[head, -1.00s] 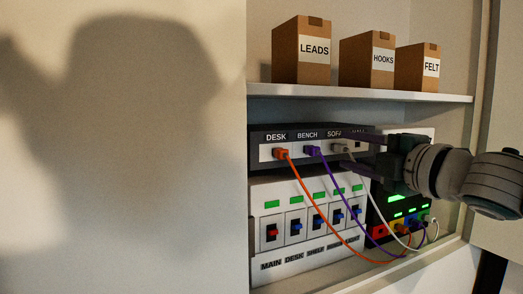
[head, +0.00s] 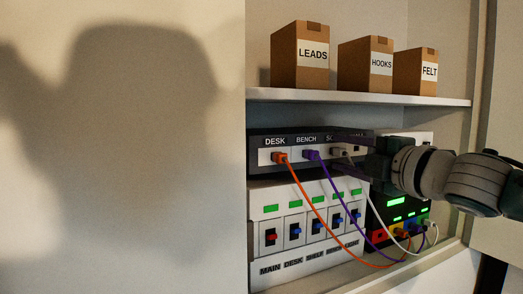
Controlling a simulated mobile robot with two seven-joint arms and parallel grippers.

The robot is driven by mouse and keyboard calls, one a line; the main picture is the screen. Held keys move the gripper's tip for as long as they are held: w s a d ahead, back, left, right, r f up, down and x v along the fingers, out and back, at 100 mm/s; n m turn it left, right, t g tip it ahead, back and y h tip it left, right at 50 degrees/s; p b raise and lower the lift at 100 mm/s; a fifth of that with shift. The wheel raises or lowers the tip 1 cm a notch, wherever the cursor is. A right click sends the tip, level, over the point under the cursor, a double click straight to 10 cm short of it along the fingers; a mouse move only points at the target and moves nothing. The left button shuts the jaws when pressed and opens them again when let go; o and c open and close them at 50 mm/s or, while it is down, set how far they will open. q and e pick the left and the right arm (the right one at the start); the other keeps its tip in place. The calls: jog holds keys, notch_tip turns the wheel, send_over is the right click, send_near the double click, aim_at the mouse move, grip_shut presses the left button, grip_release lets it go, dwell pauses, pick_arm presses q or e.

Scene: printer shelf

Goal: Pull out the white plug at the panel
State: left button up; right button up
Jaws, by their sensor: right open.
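The patch panel (head: 258,142) sits on the cabinet's lower level, with sockets labelled DESK, BENCH and others partly covered. The white plug (head: 340,152) is in the third socket, and its white cable (head: 373,201) droops to the right. My right gripper (head: 337,154) is open and comes in from the right. Its dark fingers reach left, one above and one below the white plug, hiding part of the label row. I cannot tell whether they touch it. My left gripper is not in view.
An orange plug (head: 279,158) and a purple plug (head: 311,154) sit to the left, their cables drooping to a dark box (head: 374,218). A white switch unit (head: 262,256) stands below. Boxes LEADS (head: 312,75), HOOKS (head: 381,82) and FELT (head: 429,87) stand on the shelf above.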

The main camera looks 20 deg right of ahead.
dwell(0.6)
grip_shut()
dwell(0.8)
jog(key=shift+s, duration=0.1)
dwell(0.4)
jog(key=shift+s, duration=0.5)
jog(key=shift+s+d+p, duration=0.2)
jog(key=shift+s+p, duration=0.5)
jog(key=shift+s, duration=1.7)
